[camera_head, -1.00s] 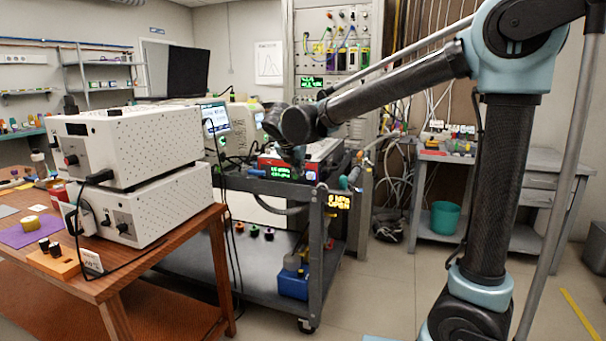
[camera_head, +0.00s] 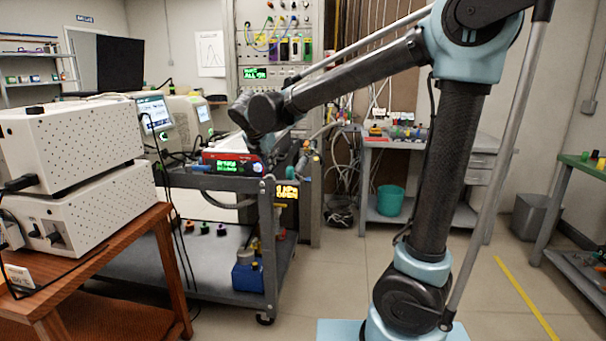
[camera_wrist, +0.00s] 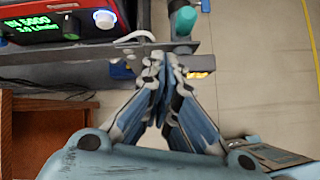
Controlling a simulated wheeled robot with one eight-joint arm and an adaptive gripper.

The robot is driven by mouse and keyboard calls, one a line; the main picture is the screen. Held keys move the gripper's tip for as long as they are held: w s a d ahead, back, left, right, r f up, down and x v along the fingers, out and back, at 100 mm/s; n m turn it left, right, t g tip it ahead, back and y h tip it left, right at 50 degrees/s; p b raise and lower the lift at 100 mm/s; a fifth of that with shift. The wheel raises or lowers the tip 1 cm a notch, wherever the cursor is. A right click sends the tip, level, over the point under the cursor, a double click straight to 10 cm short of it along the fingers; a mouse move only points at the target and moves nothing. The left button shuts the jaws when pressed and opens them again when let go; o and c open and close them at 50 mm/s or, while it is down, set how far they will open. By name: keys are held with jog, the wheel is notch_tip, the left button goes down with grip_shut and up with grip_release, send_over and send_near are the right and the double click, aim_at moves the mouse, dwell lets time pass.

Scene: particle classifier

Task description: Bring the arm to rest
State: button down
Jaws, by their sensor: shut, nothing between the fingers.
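My gripper (camera_wrist: 160,70) points away from the wrist in the wrist view, its two fingers together at the tips with nothing between them. It appears to hang over the edge of a grey cart (camera_wrist: 95,50). In the head view my arm reaches left from its upright dark column, and its wrist end is in front of the cart (camera_head: 225,183). The gripper itself is hard to make out there. A red instrument with a green display (camera_head: 235,166) sits on the cart; it also shows at the top left of the wrist view (camera_wrist: 50,22).
White boxes (camera_head: 75,150) are stacked on a wooden table (camera_head: 100,262) at left. A blue box (camera_head: 248,277) stands on the cart's lower shelf. A workbench with a teal bin (camera_head: 390,200) is behind my arm. A green-topped bench (camera_head: 585,163) stands at right.

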jog(key=s+d+f+m+g, duration=0.1)
jog(key=s+d+f+m, duration=0.1)
jog(key=d+m, duration=0.5)
jog(key=s+d+f+m+g, duration=0.1)
jog(key=s+d+f+m, duration=0.15)
jog(key=d, duration=0.85)
jog(key=s+d+f+m+g, duration=0.1)
jog(key=s+d+f+m, duration=0.15)
jog(key=d+m, duration=0.4)
jog(key=s+d+f+m+g, duration=0.1)
jog(key=s+d+f+m, duration=0.5)
jog(key=s+m, duration=0.1)
jog(key=s+d+f+m+g+y, duration=0.1)
jog(key=s+d+f+m, duration=0.5)
jog(key=s, duration=0.4)
jog(key=d+m, duration=0.1)
jog(key=m, duration=0.1)
jog(key=shift+s+m+g, duration=0.3)
jog(key=shift+g, duration=0.1)
jog(key=shift+f, duration=0.1)
